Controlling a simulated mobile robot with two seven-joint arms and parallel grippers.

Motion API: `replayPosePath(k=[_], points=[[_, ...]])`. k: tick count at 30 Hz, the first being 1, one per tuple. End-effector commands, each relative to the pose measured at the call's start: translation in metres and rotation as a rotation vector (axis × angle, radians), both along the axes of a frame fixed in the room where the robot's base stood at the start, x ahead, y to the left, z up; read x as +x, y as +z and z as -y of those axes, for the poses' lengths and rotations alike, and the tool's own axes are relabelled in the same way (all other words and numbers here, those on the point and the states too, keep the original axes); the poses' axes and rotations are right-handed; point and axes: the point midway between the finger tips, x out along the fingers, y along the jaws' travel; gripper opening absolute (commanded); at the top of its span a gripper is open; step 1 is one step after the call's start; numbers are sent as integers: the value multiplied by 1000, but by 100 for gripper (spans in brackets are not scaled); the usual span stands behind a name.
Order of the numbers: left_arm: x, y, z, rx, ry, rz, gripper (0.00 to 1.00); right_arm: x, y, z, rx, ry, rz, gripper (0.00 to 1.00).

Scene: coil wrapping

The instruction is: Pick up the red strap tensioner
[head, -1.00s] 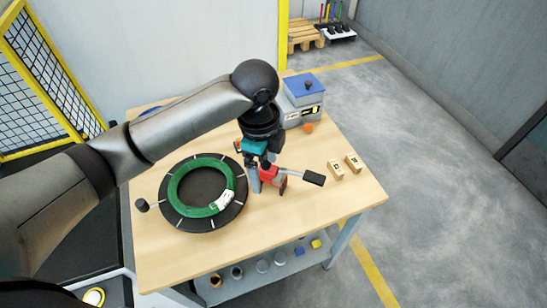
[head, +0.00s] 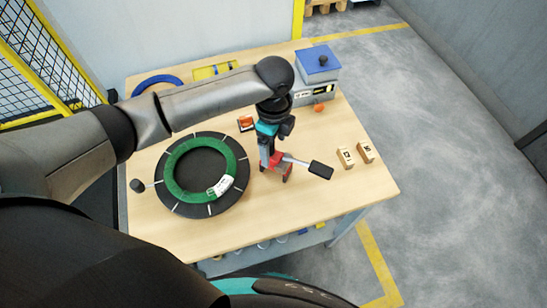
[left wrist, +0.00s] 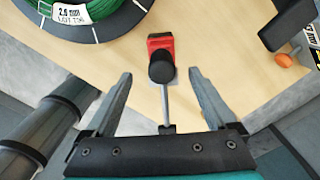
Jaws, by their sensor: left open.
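The red strap tensioner (head: 284,168) stands on the wooden table, right of the coil, with its black-tipped lever (head: 320,170) pointing right. My left gripper (head: 267,160) points down at the tensioner and partly covers it in the head view. In the left wrist view the fingers of my left gripper (left wrist: 161,75) are spread wide and empty. The tensioner's red body (left wrist: 160,42) and black round knob (left wrist: 161,69) show between and just beyond the fingertips, with a clear gap on each side. My right gripper does not show.
A green coil (head: 182,196) lies on a black turntable (head: 173,203) left of the tensioner. Two wooden blocks (head: 345,157) stand to the right. The front right tabletop (head: 300,215) is clear.

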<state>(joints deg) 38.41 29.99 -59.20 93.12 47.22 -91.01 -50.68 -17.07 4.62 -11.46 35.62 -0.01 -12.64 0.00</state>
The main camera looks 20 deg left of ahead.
Motion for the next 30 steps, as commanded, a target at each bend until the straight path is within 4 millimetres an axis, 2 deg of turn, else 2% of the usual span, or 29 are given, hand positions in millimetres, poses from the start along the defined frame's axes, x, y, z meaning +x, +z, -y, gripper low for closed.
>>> replayPosePath(k=[3,12,21,30], points=[[0,-9,-1,2,1,-3,90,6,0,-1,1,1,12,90],[3,-48,-2,1,2,-2,90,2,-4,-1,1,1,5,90],[3,-53,-2,1,1,0,90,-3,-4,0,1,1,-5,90],[3,-52,-2,1,1,0,57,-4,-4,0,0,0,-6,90]])
